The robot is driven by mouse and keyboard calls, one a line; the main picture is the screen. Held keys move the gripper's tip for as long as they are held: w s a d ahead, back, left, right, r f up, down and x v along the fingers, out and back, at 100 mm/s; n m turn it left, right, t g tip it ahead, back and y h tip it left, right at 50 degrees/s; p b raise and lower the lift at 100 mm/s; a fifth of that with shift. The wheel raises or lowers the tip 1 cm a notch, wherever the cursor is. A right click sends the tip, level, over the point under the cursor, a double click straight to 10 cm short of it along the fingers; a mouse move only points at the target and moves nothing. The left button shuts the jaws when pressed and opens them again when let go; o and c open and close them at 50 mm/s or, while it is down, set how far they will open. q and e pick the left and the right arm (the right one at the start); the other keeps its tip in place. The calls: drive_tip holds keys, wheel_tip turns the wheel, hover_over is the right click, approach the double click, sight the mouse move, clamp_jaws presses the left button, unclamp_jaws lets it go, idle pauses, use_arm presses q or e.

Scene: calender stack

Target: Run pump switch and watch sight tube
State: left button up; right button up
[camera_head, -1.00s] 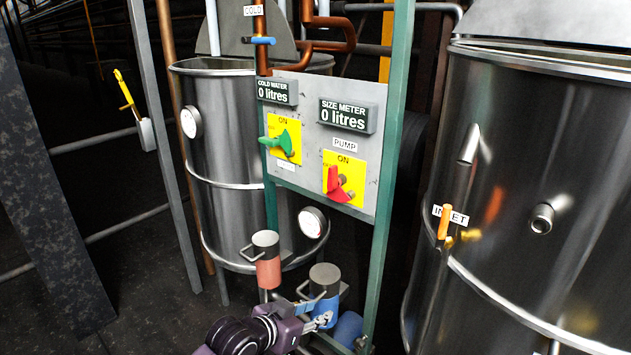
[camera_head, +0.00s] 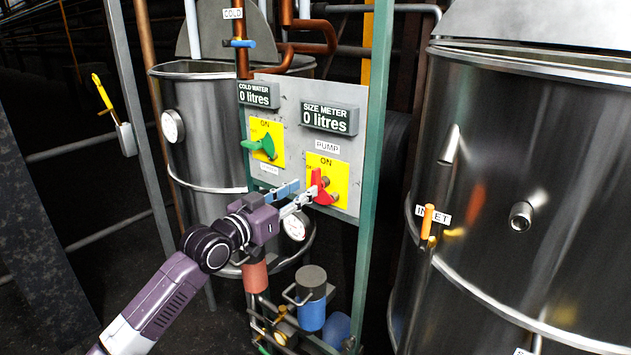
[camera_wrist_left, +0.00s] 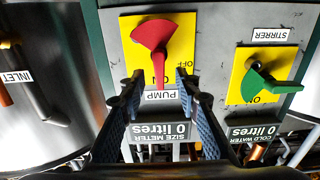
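The red pump switch (camera_head: 322,188) sits on a yellow plate under the PUMP label, on the grey panel (camera_head: 288,140). My left gripper (camera_head: 303,190) is open, its fingertips close to the red switch. In the left wrist view, which is upside down, the red switch (camera_wrist_left: 163,45) lies between and beyond the two spread fingers (camera_wrist_left: 158,85). I cannot tell if they touch it. The SIZE METER display (camera_head: 330,118) reads 0 litres. I cannot pick out a sight tube with certainty. My right gripper is not in view.
A green STIRRER switch (camera_head: 262,146) is left of the pump switch. The COLD WATER display (camera_head: 258,95) reads 0 litres. A steel tank (camera_head: 205,130) stands behind the panel; a larger one (camera_head: 490,190) with an orange INLET handle (camera_head: 428,222) stands right. A green post (camera_head: 372,170) edges the panel.

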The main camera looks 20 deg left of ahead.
sight(313, 184)
use_arm(q)
drive_tip(key=p+x, duration=0.1)
drive_tip(key=x, duration=0.5)
drive_tip(key=shift+w+d, duration=0.1)
drive_tip(key=shift+w, duration=0.1)
clamp_jaws()
